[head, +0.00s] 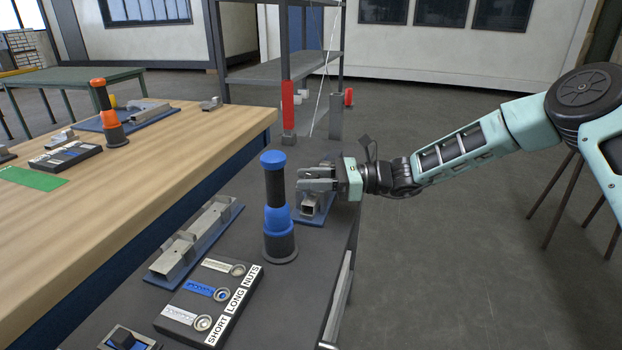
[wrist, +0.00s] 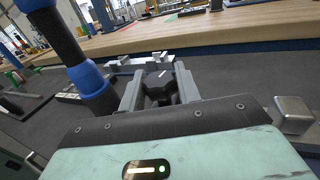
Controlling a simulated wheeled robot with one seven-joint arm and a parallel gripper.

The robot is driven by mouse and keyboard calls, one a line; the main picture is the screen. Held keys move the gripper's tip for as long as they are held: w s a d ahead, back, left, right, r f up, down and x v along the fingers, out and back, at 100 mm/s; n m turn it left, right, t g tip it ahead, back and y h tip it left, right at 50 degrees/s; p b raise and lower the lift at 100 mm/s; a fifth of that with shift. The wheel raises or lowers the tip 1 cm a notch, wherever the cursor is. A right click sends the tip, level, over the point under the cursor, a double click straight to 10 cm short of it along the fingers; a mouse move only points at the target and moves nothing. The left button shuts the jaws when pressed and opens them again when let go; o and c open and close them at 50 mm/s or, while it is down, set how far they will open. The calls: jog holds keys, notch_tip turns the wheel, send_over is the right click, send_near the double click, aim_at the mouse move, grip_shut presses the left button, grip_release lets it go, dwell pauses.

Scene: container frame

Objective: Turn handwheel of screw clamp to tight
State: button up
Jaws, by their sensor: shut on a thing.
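The screw clamp (head: 311,209) is a grey metal fixture on a blue base plate near the right edge of the dark bench, partly hidden by my gripper. Its handwheel (wrist: 158,84) is a black knob with a light mark, seen in the wrist view between my two grey fingers. My gripper (head: 318,184) reaches in from the right in the head view and is shut on the handwheel. The fingers also show in the wrist view (wrist: 158,93), one on each side of the knob. The clamp's jaws are too hidden to judge how tight they are.
A blue-and-black upright tool (head: 276,215) stands just left of the clamp, close to my gripper. A metal channel fixture (head: 196,240) and a labelled tray (head: 210,300) lie on the bench to the left. A wooden table (head: 90,225) adjoins; open floor lies right.

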jog(key=shift+m+t, duration=0.3)
jog(key=shift+t, duration=0.2)
